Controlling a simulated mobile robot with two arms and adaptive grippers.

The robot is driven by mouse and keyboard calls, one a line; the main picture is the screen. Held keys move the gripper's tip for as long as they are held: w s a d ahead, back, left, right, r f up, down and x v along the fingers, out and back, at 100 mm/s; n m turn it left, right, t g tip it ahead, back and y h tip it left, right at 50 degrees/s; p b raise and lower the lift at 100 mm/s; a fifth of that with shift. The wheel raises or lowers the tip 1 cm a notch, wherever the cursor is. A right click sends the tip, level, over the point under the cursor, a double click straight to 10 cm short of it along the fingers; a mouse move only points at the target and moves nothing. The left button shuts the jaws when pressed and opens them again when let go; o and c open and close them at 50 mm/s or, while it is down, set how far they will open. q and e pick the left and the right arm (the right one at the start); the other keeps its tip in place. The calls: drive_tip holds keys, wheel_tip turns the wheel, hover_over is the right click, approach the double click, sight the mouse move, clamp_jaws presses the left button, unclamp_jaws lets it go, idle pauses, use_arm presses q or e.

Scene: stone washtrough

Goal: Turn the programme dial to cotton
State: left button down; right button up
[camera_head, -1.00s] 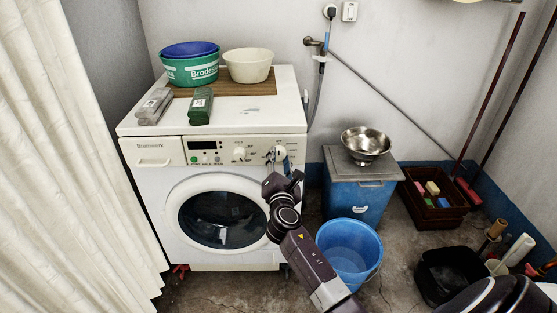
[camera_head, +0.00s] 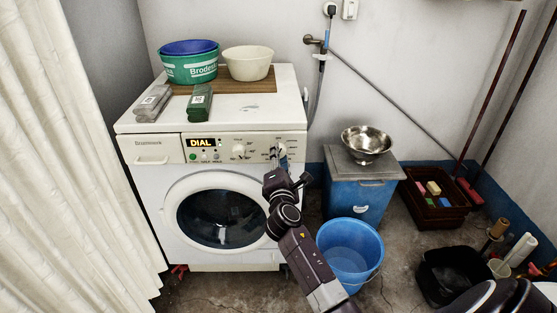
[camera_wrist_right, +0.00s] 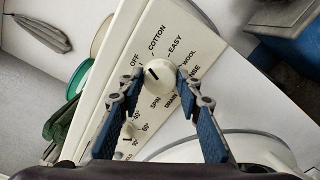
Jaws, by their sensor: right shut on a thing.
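The white washing machine (camera_head: 150,186) stands at centre-left with its door closed. The programme dial (camera_head: 283,149) is at the right of its front panel. In the wrist view the round cream dial (camera_wrist_right: 160,82) has a dark pointer mark on its upper-left part, on the OFF side. COTTON (camera_wrist_right: 155,38) is printed above it, with EASY, WOOL, RINSE, DRAIN and SPIN further round. My right gripper (camera_wrist_right: 158,74) is shut on the dial, one fingertip on each side. My left gripper is not in view.
A second knob (camera_head: 239,151) sits left of the dial.

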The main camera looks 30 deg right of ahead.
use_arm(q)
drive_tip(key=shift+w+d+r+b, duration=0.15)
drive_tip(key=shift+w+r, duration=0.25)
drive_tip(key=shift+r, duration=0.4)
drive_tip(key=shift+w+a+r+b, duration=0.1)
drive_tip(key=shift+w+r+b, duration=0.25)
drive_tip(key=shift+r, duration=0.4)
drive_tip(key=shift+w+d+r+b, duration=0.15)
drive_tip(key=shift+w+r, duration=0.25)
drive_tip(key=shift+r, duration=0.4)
use_arm(e)
drive_tip(key=shift+m, duration=1.8)
drive_tip(key=o, duration=1.2)
drive_tip(key=shift+c, duration=0.2)
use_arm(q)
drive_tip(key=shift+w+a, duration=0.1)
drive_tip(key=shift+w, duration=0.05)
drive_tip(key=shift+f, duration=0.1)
use_arm(e)
drive_tip(key=v, duration=1.2)
